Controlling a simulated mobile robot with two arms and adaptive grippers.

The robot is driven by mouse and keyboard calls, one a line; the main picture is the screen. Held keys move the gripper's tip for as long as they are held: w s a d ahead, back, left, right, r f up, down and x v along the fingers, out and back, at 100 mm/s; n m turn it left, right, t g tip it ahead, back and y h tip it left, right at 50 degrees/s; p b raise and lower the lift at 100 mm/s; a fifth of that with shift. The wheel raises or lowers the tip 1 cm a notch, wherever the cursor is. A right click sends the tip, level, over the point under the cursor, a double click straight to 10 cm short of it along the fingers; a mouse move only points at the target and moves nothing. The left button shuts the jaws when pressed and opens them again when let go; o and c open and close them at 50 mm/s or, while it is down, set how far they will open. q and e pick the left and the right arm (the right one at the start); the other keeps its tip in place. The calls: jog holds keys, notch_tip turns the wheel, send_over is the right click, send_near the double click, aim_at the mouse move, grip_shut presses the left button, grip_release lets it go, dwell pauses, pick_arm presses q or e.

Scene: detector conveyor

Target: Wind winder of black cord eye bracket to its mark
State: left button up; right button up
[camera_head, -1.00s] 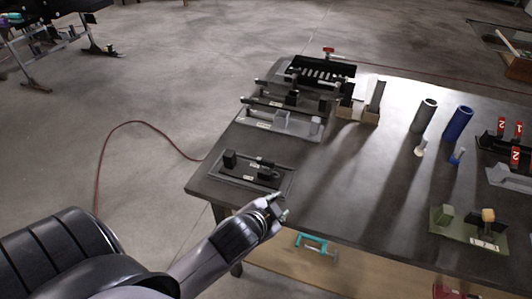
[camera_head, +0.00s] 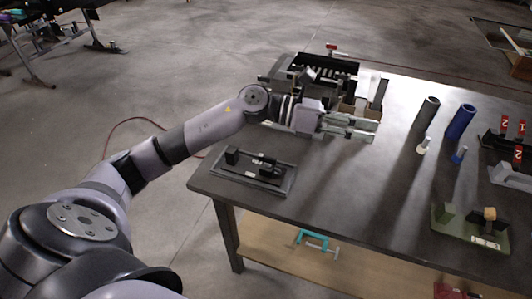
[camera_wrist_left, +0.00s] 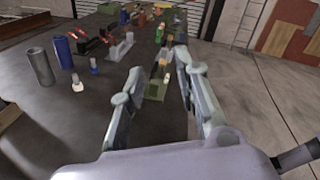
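A dark tray (camera_head: 228,174) with black blocks, among them a black bracket-like part (camera_head: 265,166), lies at the table's front left corner. I cannot tell for sure which part is the cord eye bracket, and no winder or mark can be made out. My left gripper (camera_head: 374,126) is above the table behind and right of that tray, pointing right. In the left wrist view its two fingers (camera_wrist_left: 152,76) are apart with nothing held between them. My right gripper is not in view.
A black slotted rack (camera_head: 335,66) stands at the back left. Grey and blue cylinders (camera_head: 462,121) stand mid-table. A green base (camera_head: 450,226) with blocks is at the front right. The front middle of the table (camera_head: 350,190) is clear. A teal clamp (camera_head: 313,238) lies on the lower shelf.

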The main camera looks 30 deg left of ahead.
pick_arm(q)
jog(key=a+f+m+g+y, duration=0.3)
jog(key=a+m+y, duration=0.15)
jog(key=a, duration=0.35)
jog(key=m+g+y, duration=0.1)
jog(key=g+y, duration=0.1)
jog(key=y, duration=0.5)
send_near(267, 157)
jog(key=p+x, duration=0.3)
jog(key=x, duration=0.5)
jog(key=shift+d+f, duration=0.2)
jog(key=shift+f, duration=0.1)
grip_shut()
